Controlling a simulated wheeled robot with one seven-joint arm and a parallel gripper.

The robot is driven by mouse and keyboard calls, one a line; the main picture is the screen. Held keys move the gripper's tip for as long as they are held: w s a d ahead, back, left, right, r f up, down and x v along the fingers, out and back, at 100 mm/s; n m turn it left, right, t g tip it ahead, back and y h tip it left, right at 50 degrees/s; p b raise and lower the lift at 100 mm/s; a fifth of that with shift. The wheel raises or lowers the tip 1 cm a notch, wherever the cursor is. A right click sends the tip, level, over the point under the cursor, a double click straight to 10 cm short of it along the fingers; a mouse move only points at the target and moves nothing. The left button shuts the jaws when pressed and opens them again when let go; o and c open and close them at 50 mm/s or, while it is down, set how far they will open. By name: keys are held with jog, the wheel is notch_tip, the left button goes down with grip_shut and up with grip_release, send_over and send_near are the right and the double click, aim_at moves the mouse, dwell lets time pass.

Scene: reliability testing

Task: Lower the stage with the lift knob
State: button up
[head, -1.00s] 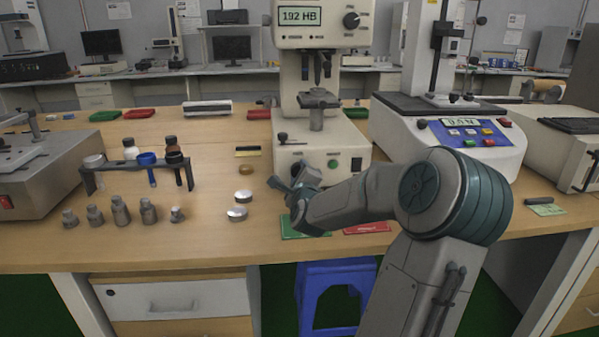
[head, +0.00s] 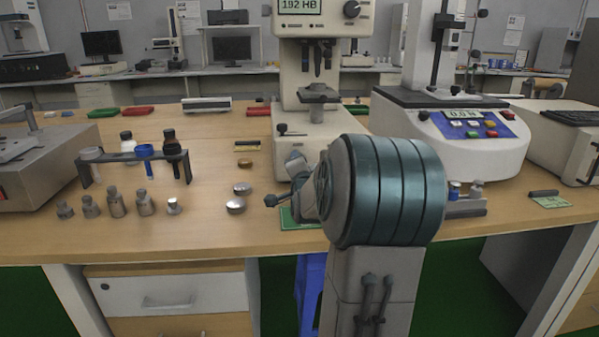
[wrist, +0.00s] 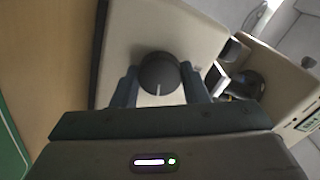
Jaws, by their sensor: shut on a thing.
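The hardness tester (head: 305,125) is a cream machine in the middle of the bench. In the wrist view, the lift knob (wrist: 158,76) is a dark round dial with a white line on a cream panel. My gripper (wrist: 159,90) has one finger on each side of the knob and is shut on it.
Two metal discs (head: 236,206) and a brownish disc (head: 245,163) lie left of the tester. A bottle rack (head: 135,158) and several metal weights (head: 116,203) stand farther left. A machine with a blue panel (head: 470,130) stands at right. A green mat (head: 296,220) lies partly under my arm.

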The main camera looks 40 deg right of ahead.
jog(key=shift+n+b, duration=1.4)
jog(key=shift+n, duration=0.8)
jog(key=o, duration=1)
jog(key=shift+a, duration=0.1)
jog(key=p+v, duration=0.2)
jog(key=v, duration=1)
jog(key=shift+s+r, duration=0.1)
jog(key=shift+s, duration=0.05)
jog(key=shift+p+v, duration=0.35)
jog(key=shift+v, duration=0.45)
